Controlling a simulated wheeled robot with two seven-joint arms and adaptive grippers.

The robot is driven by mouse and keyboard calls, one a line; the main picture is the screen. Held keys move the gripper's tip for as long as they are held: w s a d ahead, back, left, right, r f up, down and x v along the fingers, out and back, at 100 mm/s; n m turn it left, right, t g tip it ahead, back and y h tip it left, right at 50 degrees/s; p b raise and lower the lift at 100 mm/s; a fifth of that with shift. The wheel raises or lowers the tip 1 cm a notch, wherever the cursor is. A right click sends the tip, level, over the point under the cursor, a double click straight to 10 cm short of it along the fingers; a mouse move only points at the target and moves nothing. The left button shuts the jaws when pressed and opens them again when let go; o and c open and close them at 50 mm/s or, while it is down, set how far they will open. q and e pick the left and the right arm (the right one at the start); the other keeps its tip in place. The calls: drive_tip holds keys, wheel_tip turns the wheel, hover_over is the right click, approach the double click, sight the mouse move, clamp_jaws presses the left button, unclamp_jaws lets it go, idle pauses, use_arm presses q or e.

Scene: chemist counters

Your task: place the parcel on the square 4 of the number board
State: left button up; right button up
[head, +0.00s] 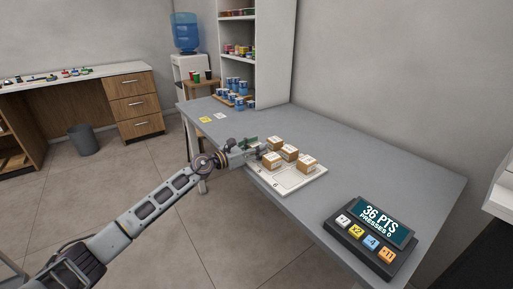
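The white number board (290,184) lies on the grey counter. Several small brown parcels are on or over it: one at the back (275,142), one in the middle (289,153), one at the right (307,163) and one at the left (271,160), close to my gripper. Printed digits, seemingly 5 and 6, show on the bare front squares; other digits are hidden under the parcels. My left gripper (252,147) reaches in at the board's left edge, beside the left and back parcels. Its fingers are too small to read, and I cannot tell whether it touches a parcel. My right gripper is out of view.
A scoring device (368,231) reading 36 PTS with coloured buttons stands at the counter's front right. Blue-and-white cups (238,93) and yellow and white notes (205,119) are at the far left end. The counter (345,158) is clear right of the board.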

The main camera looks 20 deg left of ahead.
use_arm(q)
drive_tip(key=shift+o, duration=1.4)
drive_tip(key=shift+r, duration=0.1)
drive_tip(key=shift+r, duration=0.1)
drive_tip(key=shift+v, duration=2.25)
drive_tip(key=v, duration=0.7)
drive_tip(key=shift+s, duration=0.15)
drive_tip(key=shift+a, duration=0.2)
drive_tip(key=shift+d, duration=0.1)
